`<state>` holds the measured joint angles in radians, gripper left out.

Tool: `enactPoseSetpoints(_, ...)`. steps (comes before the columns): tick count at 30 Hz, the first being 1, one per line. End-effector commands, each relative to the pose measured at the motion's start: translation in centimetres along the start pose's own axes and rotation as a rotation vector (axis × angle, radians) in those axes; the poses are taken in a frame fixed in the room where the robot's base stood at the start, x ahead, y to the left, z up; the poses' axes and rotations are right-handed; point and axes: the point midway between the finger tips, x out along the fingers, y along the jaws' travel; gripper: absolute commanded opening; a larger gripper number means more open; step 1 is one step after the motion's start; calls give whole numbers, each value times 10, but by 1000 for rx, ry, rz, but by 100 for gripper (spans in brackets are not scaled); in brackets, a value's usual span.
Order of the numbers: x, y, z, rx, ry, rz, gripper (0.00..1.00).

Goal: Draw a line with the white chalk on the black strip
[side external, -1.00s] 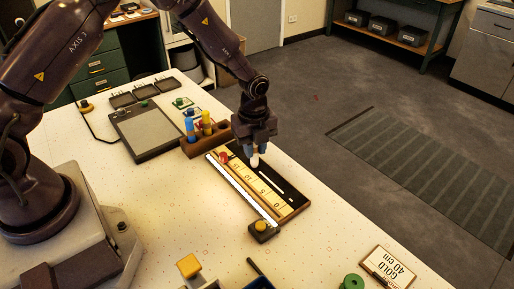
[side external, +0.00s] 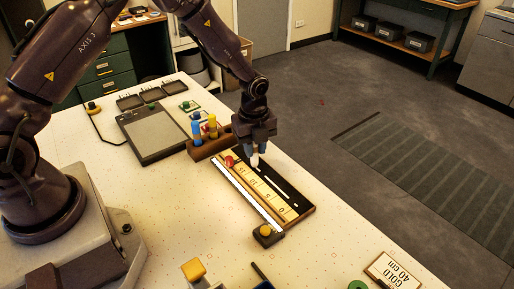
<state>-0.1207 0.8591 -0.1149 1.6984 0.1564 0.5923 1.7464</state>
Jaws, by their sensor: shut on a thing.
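My gripper (side external: 257,149) points down over the far-left part of the ruled board, shut on a short white chalk (side external: 255,160). The chalk is about upright, its lower end over or on the black strip (side external: 288,188); I cannot tell whether it touches.
A wooden rack (side external: 203,152) with blue and yellow cylinders stands close behind the board. A yellow button on a dark box (side external: 266,231) is at the board's near end. A grey pad (side external: 154,132) lies back left.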

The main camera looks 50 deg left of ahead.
Motion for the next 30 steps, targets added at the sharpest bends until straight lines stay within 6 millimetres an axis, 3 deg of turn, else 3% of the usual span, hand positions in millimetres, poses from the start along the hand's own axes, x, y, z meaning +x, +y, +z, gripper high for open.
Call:
enactPoseSetpoints(12, 0, 0, 2, 0, 0, -1, 0)
enactPoseSetpoints(30, 3, 6, 21, 0, -1, 3, 0)
